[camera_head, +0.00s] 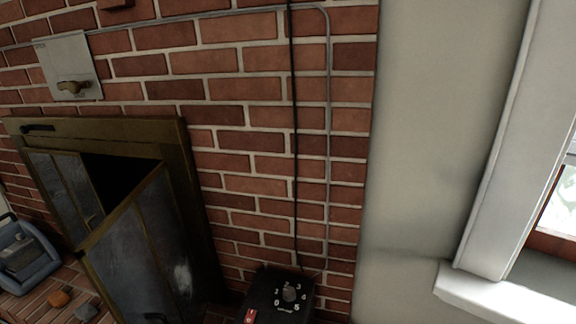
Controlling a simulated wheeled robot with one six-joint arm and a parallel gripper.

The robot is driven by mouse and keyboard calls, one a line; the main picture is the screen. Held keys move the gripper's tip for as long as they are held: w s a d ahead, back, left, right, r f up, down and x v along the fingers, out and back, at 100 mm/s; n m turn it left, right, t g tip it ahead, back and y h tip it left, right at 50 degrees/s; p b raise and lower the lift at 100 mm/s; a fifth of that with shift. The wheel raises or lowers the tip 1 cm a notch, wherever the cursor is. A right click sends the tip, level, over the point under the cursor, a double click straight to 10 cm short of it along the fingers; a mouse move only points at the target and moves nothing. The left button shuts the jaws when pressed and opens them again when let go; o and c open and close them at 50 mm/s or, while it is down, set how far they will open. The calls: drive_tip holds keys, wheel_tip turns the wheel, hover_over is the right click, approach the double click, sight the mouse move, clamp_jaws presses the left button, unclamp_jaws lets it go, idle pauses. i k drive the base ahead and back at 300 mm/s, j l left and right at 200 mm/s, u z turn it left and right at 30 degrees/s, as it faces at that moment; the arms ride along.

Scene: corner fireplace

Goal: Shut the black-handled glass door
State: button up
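The fireplace's brass-framed glass doors are at the left of the view. The right glass door (160,255) stands ajar, swung out from the opening, with smoky, smudged panes. A small dark piece that looks like its black handle (156,317) shows at the bottom edge of the view, partly cut off. The left glass door (62,190) is folded at an angle, and a dark gap shows between the two. My gripper is not in view.
A black box with a numbered dial (290,293) stands right of the door, its cord running up the brick wall (265,170). A window sill (500,295) juts out at right.

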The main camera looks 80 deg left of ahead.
sight(126, 260)
drive_tip(key=u, duration=3.55)
